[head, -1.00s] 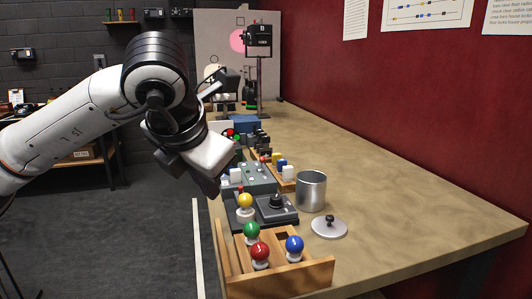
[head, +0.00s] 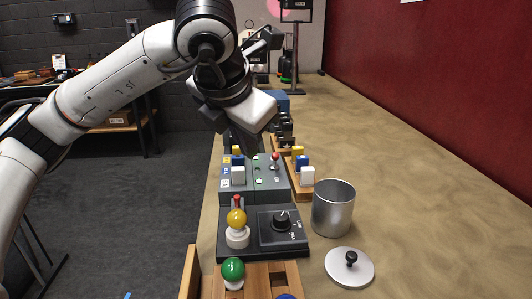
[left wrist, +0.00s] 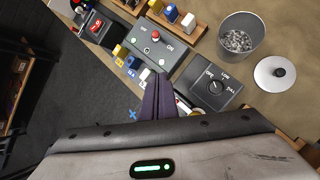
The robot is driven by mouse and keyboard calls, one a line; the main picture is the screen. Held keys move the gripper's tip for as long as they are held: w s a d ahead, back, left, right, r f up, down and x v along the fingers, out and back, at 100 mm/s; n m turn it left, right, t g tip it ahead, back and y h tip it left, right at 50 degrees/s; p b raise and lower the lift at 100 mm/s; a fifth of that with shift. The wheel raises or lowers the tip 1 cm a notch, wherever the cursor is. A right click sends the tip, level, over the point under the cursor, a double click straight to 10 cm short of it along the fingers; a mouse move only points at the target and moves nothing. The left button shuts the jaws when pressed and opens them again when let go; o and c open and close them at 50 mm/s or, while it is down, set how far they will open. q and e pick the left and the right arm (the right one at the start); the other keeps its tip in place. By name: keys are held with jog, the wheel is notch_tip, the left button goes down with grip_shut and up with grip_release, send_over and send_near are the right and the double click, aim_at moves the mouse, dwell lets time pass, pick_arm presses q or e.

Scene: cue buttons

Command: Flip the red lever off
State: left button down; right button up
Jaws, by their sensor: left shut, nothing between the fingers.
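The red lever (head: 276,158) is a small stick with a red ball tip on a grey switch panel (head: 270,184). It also shows in the left wrist view as a red knob (left wrist: 155,36) on the panel with green lights and ON labels. My left gripper (head: 252,148) is shut and empty, above and just left of the lever in the head view. Its dark fingers (left wrist: 158,98) point toward the panel, apart from the lever in the left wrist view. The lever's exact tilt is hard to tell. My right gripper is not in view.
A dial box (head: 283,228) and a yellow-topped knob (head: 236,218) stand in front of the panel. A metal can (head: 333,208) and its lid (head: 349,267) are to the right. Colored blocks (head: 303,163) sit on a wooden rack. The table's right side is clear.

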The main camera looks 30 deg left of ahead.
aim_at(275, 161)
pick_arm(q)
jog(key=x, duration=0.9)
jog(key=shift+a+f, duration=0.1)
jog(key=w, duration=0.3)
jog(key=shift+w+d+p, duration=0.2)
jog(key=shift+p, duration=0.2)
jog(key=shift+w+d+r, duration=0.1)
jog(key=shift+w+r, duration=0.2)
jog(key=shift+w, duration=0.2)
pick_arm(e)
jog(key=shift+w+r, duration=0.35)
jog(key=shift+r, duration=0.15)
pick_arm(q)
jog(key=shift+r, duration=0.1)
jog(key=shift+w+r+g+p, duration=0.1)
jog(key=shift+g+p, duration=0.3)
jog(key=shift+p, duration=0.25)
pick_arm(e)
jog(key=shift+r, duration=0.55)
